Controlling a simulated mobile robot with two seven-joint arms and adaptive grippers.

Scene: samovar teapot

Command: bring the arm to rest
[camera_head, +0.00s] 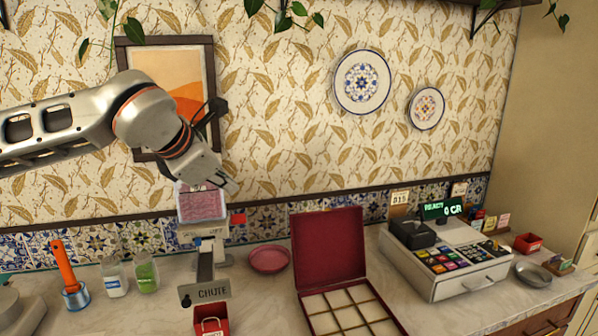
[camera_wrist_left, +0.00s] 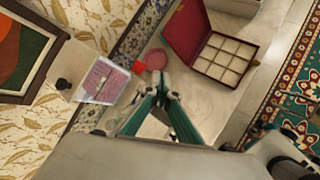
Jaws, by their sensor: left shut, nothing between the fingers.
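My left arm comes in from the left in the head view, raised in front of the wall. Its gripper (camera_head: 230,184) points down and right, beside the top of a dispenser with a clear pink-filled bin (camera_head: 202,204). I cannot tell whether they touch. In the left wrist view the teal fingers of the gripper (camera_wrist_left: 162,80) meet at their tips with nothing between them. The pink-filled bin (camera_wrist_left: 103,80) shows to their left. My right gripper is not in view.
Below the bin are a chute sign (camera_head: 212,292) and a small red box (camera_head: 211,321). A pink dish (camera_head: 269,259), an open maroon compartment box (camera_head: 328,245) and a cash register (camera_head: 455,262) stand to the right. Jars (camera_head: 146,275) and an orange-handled tool (camera_head: 66,266) stand left.

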